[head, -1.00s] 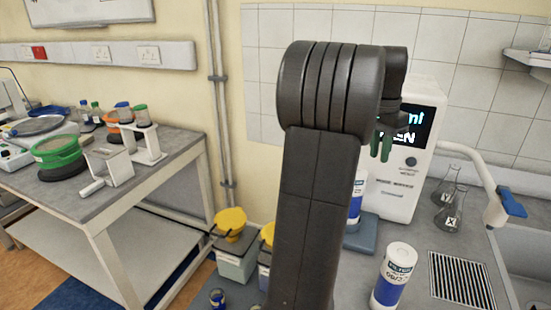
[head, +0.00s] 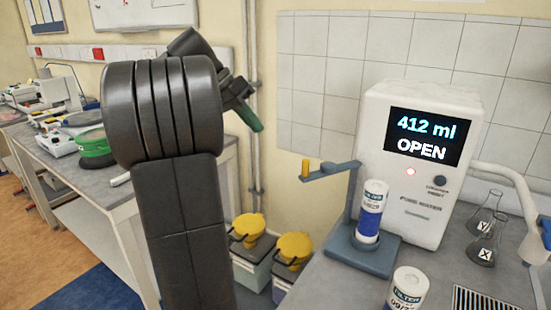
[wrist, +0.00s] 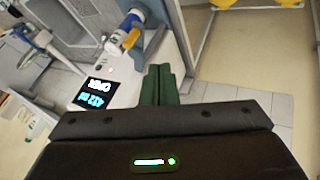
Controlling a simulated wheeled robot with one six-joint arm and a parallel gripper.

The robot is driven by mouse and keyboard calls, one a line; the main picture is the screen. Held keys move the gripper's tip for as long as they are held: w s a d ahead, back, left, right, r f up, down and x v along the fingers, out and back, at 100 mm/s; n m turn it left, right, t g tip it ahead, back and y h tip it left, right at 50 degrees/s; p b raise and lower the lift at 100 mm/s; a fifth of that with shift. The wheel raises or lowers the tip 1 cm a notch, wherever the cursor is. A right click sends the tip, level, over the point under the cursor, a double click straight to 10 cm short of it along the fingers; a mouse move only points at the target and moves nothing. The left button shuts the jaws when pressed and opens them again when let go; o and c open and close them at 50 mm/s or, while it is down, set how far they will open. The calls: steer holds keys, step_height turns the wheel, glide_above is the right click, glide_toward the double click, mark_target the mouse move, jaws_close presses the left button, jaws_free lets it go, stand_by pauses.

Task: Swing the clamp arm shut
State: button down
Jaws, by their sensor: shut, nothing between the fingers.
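The clamp arm (head: 335,171) is a blue-grey bar with a yellow knob (head: 306,169) at its free end. It points left from its post, away from the top of the upright white and blue filter cartridge (head: 370,211), which stands on the blue-grey base (head: 372,260). The white water machine (head: 425,185) behind shows "412 ml OPEN" and a red light. My gripper (head: 248,117), with green fingers, is shut and empty, left of the knob and apart from it. In the wrist view, the shut fingers (wrist: 158,84) are near the yellow knob (wrist: 130,38), with a gap.
A second filter cartridge (head: 407,290) stands on the bench in front. Two flasks (head: 484,245) and a curved spout (head: 515,185) are at the right. Yellow-topped containers (head: 294,250) stand below left of the base. A side table (head: 85,205) is at the left.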

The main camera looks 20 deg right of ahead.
stand_by(0.3)
steer(key=s+d+f, duration=0.4)
steer(key=d+f, duration=0.4)
steer(key=shift+s+d, duration=0.15)
steer(key=shift+s, duration=0.2)
steer(key=shift+s, duration=0.1)
